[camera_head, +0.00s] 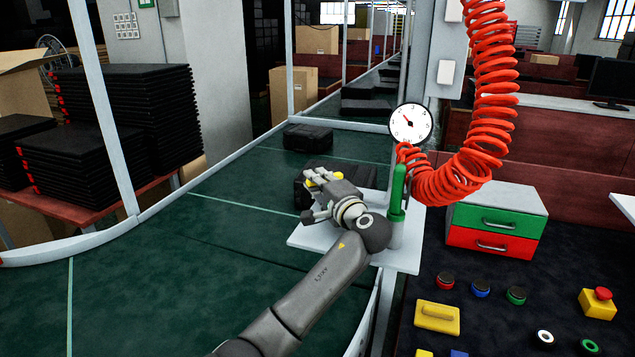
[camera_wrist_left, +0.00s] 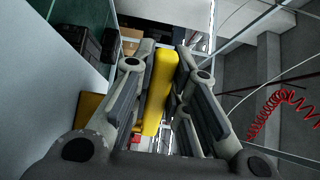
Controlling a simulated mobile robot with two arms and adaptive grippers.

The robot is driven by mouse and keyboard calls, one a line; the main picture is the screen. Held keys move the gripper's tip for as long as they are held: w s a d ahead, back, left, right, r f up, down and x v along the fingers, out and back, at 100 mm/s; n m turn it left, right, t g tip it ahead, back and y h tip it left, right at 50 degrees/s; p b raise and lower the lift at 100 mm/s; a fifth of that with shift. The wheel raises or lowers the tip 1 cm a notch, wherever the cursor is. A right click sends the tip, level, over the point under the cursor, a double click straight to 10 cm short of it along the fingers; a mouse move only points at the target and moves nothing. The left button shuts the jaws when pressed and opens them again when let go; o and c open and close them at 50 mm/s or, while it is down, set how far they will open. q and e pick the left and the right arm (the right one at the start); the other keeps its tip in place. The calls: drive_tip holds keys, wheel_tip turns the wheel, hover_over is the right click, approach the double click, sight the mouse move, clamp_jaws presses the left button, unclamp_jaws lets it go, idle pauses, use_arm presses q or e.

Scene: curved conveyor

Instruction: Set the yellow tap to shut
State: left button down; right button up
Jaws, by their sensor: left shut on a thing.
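The yellow tap (camera_wrist_left: 160,85) shows in the left wrist view as a long yellow bar between the two fingers of my left gripper (camera_wrist_left: 162,108), which is shut on it. In the head view only small yellow parts of the tap (camera_head: 310,182) show around my left gripper (camera_head: 322,183); the gripper hides the rest. The gripper is above a white plate (camera_head: 305,238) beside the conveyor. Whether the tap stands open or shut cannot be told. My right gripper is not in view.
A green upright handle (camera_head: 398,190) stands close right of my left wrist, below a round dial gauge (camera_head: 410,123). A red coiled hose (camera_head: 490,100) hangs beside it. Black cases (camera_head: 307,137) lie on the green conveyor (camera_head: 215,255). A button panel (camera_head: 475,335) is at the lower right.

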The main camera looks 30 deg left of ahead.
use_arm(q)
drive_tip(key=shift+f, duration=0.1)
drive_tip(key=c, duration=1.4)
unclamp_jaws()
drive_tip(key=v, duration=0.7)
drive_tip(key=shift+d, duration=0.2)
drive_tip(key=shift+s, duration=0.15)
drive_tip(key=shift+c, duration=0.4)
